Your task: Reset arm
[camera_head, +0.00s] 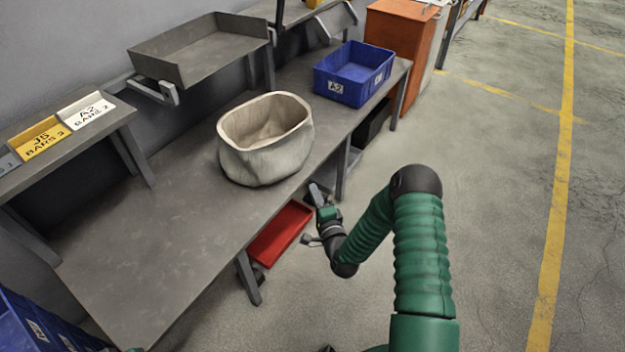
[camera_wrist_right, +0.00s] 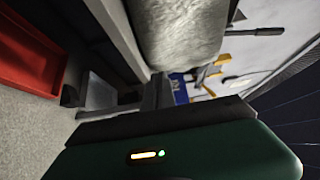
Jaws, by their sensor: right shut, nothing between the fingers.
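My right arm (camera_head: 420,250) is green and reaches in from the lower right in the head view. Its gripper (camera_head: 312,212) is beside the front edge of the workbench, above the floor and the red bin, and it is shut and empty. In the right wrist view the dark gripper body (camera_wrist_right: 165,125) fills the lower part. My left gripper is not in view; a small green bit shows at the bottom left edge of the head view.
A grey workbench (camera_head: 170,225) holds a beige sack-like container (camera_head: 265,160) and a blue bin marked A2 (camera_head: 350,92). A red bin (camera_head: 278,234) sits below the front edge, also in the right wrist view (camera_wrist_right: 30,60). Open floor (camera_head: 490,180) lies to the right.

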